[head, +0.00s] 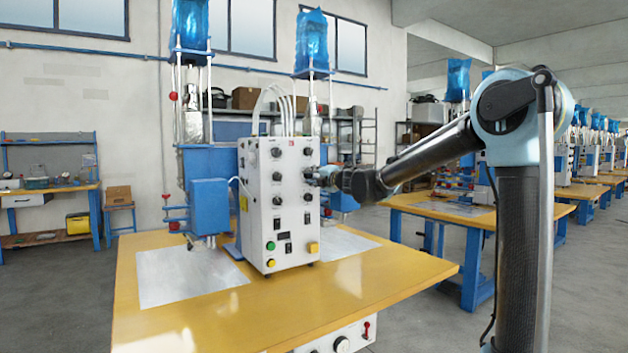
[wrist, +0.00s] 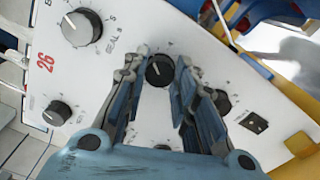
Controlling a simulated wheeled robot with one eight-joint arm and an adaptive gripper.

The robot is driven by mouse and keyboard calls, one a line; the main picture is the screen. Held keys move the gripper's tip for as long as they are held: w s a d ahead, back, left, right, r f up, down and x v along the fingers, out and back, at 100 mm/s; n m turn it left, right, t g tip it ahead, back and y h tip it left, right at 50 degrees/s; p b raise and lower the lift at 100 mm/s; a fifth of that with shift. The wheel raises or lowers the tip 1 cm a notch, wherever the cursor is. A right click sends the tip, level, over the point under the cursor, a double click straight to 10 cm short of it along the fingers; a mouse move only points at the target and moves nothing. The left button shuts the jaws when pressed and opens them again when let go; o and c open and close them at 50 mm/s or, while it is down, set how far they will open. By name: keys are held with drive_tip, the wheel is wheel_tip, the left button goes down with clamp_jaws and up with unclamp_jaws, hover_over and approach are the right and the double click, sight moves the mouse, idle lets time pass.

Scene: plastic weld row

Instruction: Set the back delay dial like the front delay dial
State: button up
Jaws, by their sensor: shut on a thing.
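The white control box (head: 290,238) stands on the yellow table and carries two columns of black dials. My gripper (head: 318,177) reaches its right column from the right, at the second row. In the wrist view my gripper (wrist: 159,72) has a finger on each side of a black dial (wrist: 160,70) with a pale pointer line, and is shut on it. Another black dial (wrist: 57,112) and a larger dial (wrist: 82,27) with a printed scale show at the left. A dial (wrist: 220,102) is partly behind the right finger. I cannot read which are the delay dials.
A rocker switch (wrist: 254,122) lies beyond the right finger. A green button (head: 270,246) and a yellow button (head: 313,248) sit low on the box. Blue press units (head: 209,205) stand beside it. The table front (head: 215,305) is clear.

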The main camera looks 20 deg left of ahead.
drive_tip(key=shift+s+f+n, duration=0.1)
drive_tip(key=shift+f+n, duration=0.05)
drive_tip(key=shift+n, duration=0.75)
drive_tip(key=shift+d, duration=0.1)
drive_tip(key=o, duration=1.1)
drive_tip(key=shift+f, duration=0.1)
drive_tip(key=v, duration=1.1)
drive_tip(key=shift+s+d, duration=0.15)
drive_tip(key=shift+d, duration=0.2)
